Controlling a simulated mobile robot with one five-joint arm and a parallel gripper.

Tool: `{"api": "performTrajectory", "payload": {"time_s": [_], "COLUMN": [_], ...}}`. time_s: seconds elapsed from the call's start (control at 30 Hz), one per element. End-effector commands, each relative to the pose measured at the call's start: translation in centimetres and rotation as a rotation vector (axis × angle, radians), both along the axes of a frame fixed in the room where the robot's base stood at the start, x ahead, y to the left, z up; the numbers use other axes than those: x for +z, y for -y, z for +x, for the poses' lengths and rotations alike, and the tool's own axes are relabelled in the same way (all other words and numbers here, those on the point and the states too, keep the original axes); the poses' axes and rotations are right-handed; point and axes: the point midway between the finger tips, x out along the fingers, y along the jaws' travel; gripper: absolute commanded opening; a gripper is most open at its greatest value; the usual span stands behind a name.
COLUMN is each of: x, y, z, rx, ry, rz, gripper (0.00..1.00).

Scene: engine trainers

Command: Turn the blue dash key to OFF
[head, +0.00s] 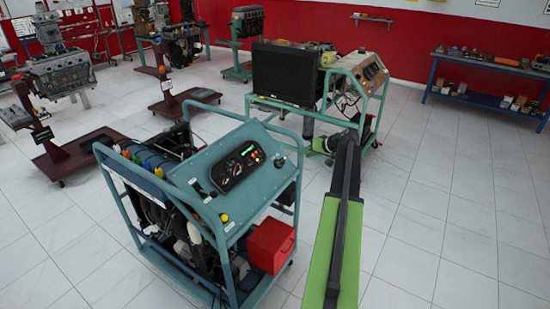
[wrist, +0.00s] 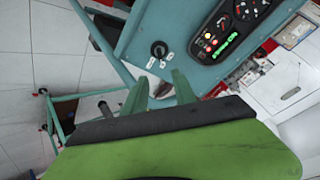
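The dash key (wrist: 158,50) shows in the wrist view as a dark round switch with small pale labels around it, on the blue-teal panel (wrist: 185,25). Its blue colour and exact position are too small to tell. In the head view the key (head: 279,160) sits near the right edge of the sloping panel, right of the black gauge cluster (head: 238,167). My gripper (wrist: 159,75) is open, with two green fingers apart and nothing seen between them. In the wrist picture the key appears just above the gap between the fingertips, with no contact visible.
The teal trainer cart (head: 120,190) has a tubular frame and a red box (head: 270,246) at its lower right. A second cart with a black monitor (head: 283,74) stands behind my arm. A blue bench (head: 490,68) stands along the back wall. White tiled floor is clear at right.

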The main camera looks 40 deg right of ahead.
Motion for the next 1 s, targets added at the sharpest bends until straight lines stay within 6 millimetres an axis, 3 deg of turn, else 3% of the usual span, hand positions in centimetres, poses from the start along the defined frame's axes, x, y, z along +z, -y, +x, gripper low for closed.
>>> {"api": "performTrajectory", "payload": {"time_s": [0.13, 0.27, 0.7, 1.0], "x": [-0.3, -1.7, -8.8, -11.0], "y": [0.0, 0.0, -0.5, -0.8], "z": [0.1, 1.5, 10.2, 13.6], "rx": [-0.002, 0.002, 0.005, 0.005], "ry": [0.0, 0.0, -0.001, -0.001], "rz": [0.0, 0.0, 0.0, 0.0], "gripper": [0.33, 0.33, 0.33, 0.33]}}
